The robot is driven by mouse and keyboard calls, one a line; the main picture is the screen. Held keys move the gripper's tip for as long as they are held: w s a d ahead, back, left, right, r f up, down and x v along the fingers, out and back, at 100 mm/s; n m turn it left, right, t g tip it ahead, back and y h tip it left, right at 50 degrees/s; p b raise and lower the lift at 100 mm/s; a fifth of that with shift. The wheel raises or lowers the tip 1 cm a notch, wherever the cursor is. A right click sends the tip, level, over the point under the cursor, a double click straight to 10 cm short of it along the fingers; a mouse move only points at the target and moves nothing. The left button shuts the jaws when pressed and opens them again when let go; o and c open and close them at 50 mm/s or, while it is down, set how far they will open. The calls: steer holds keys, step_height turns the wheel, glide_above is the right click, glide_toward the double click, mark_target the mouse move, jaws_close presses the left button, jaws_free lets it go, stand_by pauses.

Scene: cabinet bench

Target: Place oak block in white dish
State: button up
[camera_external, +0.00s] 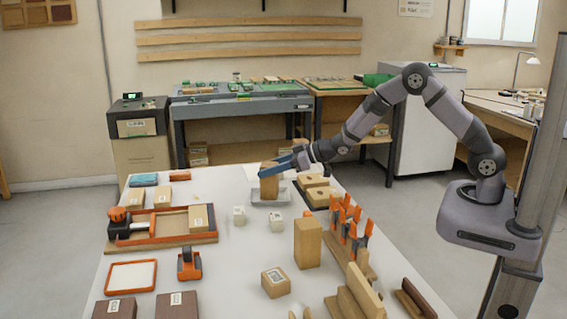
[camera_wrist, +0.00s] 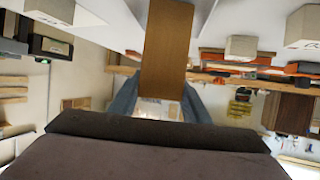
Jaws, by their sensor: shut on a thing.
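The oak block (camera_external: 269,187) is upright in my gripper (camera_external: 270,170), with the blue fingers at its upper part. The wrist view also shows the oak block (camera_wrist: 167,45) between the two fingers (camera_wrist: 158,100). The white dish (camera_external: 284,198) is a shallow tray on the bench, directly below the block in the outside view. The block's lower end overlaps the dish there. I cannot tell whether it touches the dish floor. My gripper is shut on the block.
A tall wooden block (camera_external: 307,243) and an orange-handled tool rack (camera_external: 349,228) stand further forward. An orange-edged tray (camera_external: 160,240) is at left.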

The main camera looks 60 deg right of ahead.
steer(key=shift+f, duration=0.15)
steer(key=shift+f, duration=0.15)
steer(key=o, duration=1.2)
steer(key=shift+f, duration=0.1)
steer(key=shift+o, duration=0.2)
steer(key=b+v, duration=0.1)
steer(key=v, duration=1.1)
